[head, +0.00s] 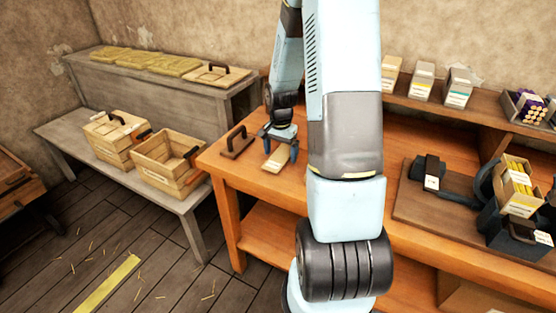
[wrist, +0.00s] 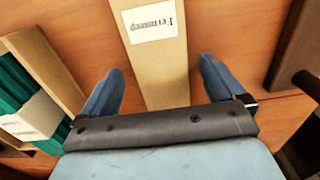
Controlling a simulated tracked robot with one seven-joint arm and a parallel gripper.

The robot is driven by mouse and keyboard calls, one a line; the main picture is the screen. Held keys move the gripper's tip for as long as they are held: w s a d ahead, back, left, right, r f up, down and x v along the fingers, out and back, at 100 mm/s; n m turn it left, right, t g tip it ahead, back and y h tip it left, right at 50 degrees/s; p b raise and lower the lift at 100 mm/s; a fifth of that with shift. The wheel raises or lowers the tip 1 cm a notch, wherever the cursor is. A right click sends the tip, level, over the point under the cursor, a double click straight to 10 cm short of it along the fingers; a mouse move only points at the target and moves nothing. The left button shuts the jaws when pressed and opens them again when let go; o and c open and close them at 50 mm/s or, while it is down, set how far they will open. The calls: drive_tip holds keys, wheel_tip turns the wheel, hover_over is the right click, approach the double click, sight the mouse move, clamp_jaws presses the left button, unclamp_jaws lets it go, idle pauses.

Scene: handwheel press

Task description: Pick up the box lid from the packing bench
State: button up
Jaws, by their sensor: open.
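The box lid (head: 275,159) is a long, flat, tan piece lying on the orange packing bench (head: 315,186). In the wrist view the lid (wrist: 157,75) runs up the middle of the picture and has a white printed label. My gripper (head: 281,148) is open over the lid. In the wrist view its two blue fingers (wrist: 161,70) stand on either side of the lid, with a gap on both sides. The lid's near end is hidden behind the gripper body.
A dark brown board with a black handle (head: 237,142) lies left of the lid. An open box with green contents (wrist: 25,98) is on the other side. Wooden crates (head: 168,162) stand on a grey bench at left. A shelf with small boxes (head: 458,87) is at right.

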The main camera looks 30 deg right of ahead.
drive_tip(key=shift+f, duration=0.4)
drive_tip(key=c, duration=1.1)
drive_tip(key=shift+r, duration=0.1)
drive_tip(key=shift+c, duration=0.2)
